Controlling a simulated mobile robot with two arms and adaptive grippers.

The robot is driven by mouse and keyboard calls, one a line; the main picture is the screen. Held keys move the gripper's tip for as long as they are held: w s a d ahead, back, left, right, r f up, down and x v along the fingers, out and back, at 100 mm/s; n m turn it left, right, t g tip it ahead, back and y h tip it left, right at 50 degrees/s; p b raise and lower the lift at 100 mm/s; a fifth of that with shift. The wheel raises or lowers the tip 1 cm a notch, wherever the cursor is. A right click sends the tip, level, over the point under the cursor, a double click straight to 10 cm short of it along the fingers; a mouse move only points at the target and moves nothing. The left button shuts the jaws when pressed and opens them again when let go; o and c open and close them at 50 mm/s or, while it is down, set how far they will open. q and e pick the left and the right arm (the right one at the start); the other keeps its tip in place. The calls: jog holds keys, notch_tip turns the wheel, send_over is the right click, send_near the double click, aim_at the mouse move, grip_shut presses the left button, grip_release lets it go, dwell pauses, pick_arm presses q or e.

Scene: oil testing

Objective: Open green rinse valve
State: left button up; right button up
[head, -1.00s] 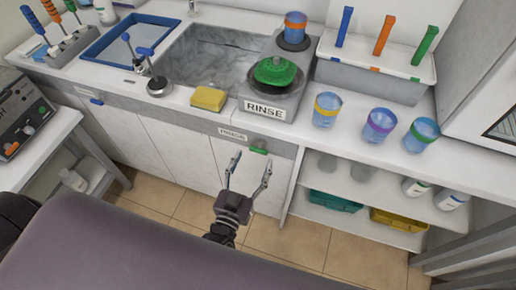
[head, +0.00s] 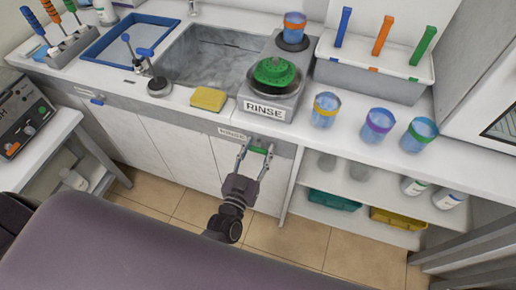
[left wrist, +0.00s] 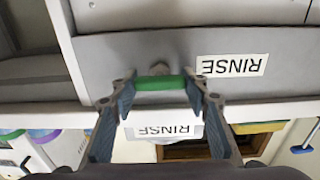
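The green rinse valve handle (head: 259,150) is on the grey front panel under the counter, beside a small RINSE label (head: 232,132). In the left wrist view the green handle (left wrist: 160,83) lies crosswise between the fingertips, with a RINSE label (left wrist: 232,65) beside it. My left gripper (head: 256,152) is open, with one finger at each end of the handle; in the left wrist view the gripper (left wrist: 160,92) looks very close to the handle ends. I cannot tell whether the fingers touch it. My right gripper is not in view.
A yellow sponge (head: 208,99) lies by the sink (head: 210,58). Several cups stand along the counter. Open shelves (head: 345,191) are to the right of the valve.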

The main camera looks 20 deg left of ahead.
pick_arm(q)
jog(key=c, duration=0.3)
jog(key=n, duration=0.4)
jog(key=n+b, duration=0.1)
jog(key=n, duration=0.3)
jog(key=shift+a+f+n, duration=0.1)
jog(key=shift+a+n, duration=0.05)
jog(key=shift+n, duration=0.15)
jog(key=n+b, duration=0.1)
jog(key=n, duration=0.3)
jog(key=shift+f, duration=0.1)
jog(key=n+b, duration=0.1)
jog(key=n, duration=0.4)
jog(key=shift+b, duration=0.35)
jog(key=shift+n, duration=0.3)
